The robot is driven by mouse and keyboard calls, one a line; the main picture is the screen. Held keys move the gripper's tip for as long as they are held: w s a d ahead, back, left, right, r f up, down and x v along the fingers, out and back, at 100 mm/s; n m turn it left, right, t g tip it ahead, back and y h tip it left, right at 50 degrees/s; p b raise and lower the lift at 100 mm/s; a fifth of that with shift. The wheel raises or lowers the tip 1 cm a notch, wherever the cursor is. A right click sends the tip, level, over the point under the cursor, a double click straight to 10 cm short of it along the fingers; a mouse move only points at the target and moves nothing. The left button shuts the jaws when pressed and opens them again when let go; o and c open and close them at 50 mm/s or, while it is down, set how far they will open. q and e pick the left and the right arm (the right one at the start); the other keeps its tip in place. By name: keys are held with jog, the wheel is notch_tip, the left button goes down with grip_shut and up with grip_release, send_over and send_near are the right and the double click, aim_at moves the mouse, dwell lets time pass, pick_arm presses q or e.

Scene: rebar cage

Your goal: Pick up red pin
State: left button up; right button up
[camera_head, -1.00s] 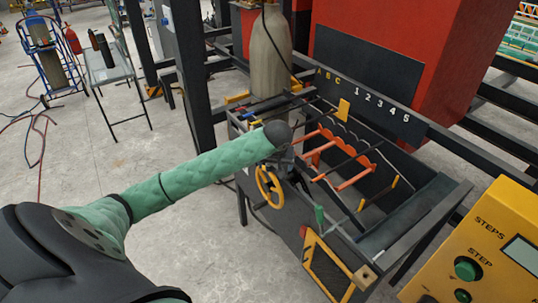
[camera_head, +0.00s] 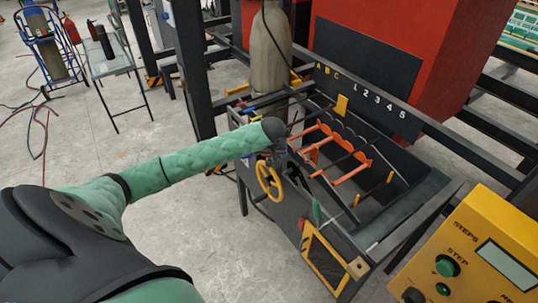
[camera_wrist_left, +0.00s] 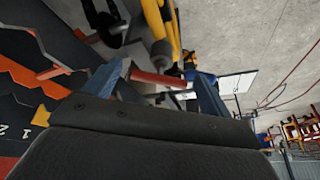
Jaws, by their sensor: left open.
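A red pin (camera_wrist_left: 155,78), a short red cylinder, shows in the left wrist view between the two fingers of my left gripper (camera_wrist_left: 158,74). The fingers are apart on either side of it, with no clear contact visible. In the head view my left gripper (camera_head: 281,152) is at the near left part of the rebar machine, just above the yellow handwheel (camera_head: 270,181). It is small and partly hidden by the wrist there, and I cannot make out the pin for sure. My right gripper is not in view.
Orange notched racks (camera_head: 345,165) with dark rods lie right of the gripper. A grey gas cylinder (camera_head: 270,50) stands behind. A yellow control box (camera_head: 480,250) is at the right front. Open concrete floor is at left.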

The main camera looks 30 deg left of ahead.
pick_arm(q)
jog(key=shift+w+a+f, duration=0.15)
jog(key=shift+w+f, duration=0.1)
jog(key=shift+f, duration=0.4)
jog(key=c, duration=1.1)
